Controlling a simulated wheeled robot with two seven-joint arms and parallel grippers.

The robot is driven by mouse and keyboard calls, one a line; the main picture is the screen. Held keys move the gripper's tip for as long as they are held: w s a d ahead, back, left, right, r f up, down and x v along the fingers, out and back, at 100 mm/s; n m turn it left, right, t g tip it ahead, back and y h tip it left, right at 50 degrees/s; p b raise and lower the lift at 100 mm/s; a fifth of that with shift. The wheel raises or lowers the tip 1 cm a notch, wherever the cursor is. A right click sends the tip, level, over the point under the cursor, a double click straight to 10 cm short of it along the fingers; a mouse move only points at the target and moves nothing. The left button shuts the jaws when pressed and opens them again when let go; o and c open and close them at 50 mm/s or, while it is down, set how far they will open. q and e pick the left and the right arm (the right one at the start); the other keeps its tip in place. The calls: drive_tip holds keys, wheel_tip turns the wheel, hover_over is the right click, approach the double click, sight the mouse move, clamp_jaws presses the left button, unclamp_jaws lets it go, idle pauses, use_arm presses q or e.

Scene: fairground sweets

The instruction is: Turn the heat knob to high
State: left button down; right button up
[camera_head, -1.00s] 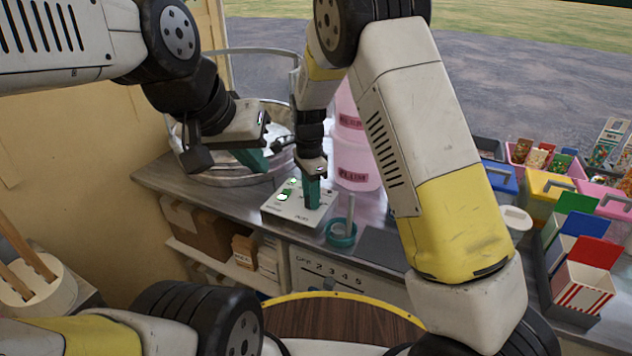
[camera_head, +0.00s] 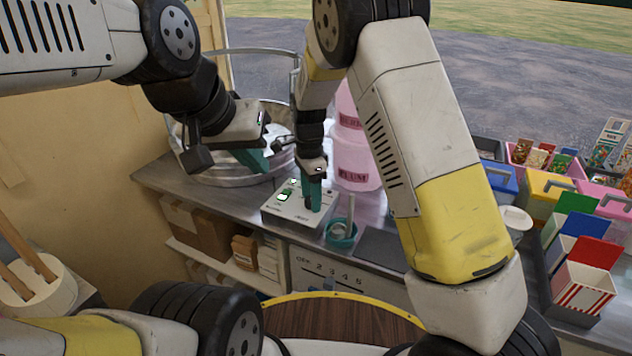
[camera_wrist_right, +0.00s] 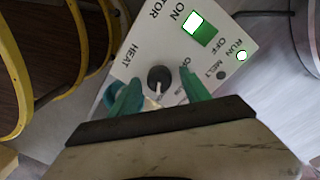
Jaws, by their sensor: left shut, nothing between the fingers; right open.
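The white control box (camera_head: 290,218) stands on the metal counter. In the right wrist view its dark round heat knob (camera_wrist_right: 159,77) shows beside the word HEAT, with a pale mark at its lower side. The markings around the knob are partly hidden. My right gripper (camera_head: 314,206) points down at the box. In the wrist view its teal fingers (camera_wrist_right: 160,92) are open, one on each side of the knob; I cannot tell whether they touch it. My left gripper (camera_head: 257,160) is shut and empty, by the round metal bowl.
The metal bowl (camera_head: 218,176) stands behind and left of the box. A teal cup (camera_head: 340,236) is close at the box's right, with pink tubs (camera_head: 357,165) behind. Colourful boxes (camera_head: 583,283) are at the far right. A lit green switch (camera_wrist_right: 201,30) is on the box.

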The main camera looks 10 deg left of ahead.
drive_tip(key=shift+r, duration=0.1)
drive_tip(key=r, duration=0.7)
drive_tip(key=shift+w+a+r, duration=0.1)
drive_tip(key=shift+w+r, duration=0.1)
drive_tip(key=shift+r, duration=0.1)
drive_tip(key=s+d+r+n+t+y, duration=0.3)
drive_tip(key=s+d+r+n, duration=0.4)
drive_tip(key=d+r, duration=0.65)
drive_tip(key=s+d+r+n+t, duration=0.1)
drive_tip(key=s+d+n+t, duration=0.1)
drive_tip(key=s, duration=0.6)
drive_tip(key=s+d+r+n+t, duration=0.1)
drive_tip(key=s+d+n, duration=0.3)
drive_tip(key=s+d, duration=0.3)
drive_tip(key=shift+s+r+t+h, duration=0.3)
drive_tip(key=shift+s+r+t, duration=0.05)
drive_tip(key=shift+r+t, duration=0.05)
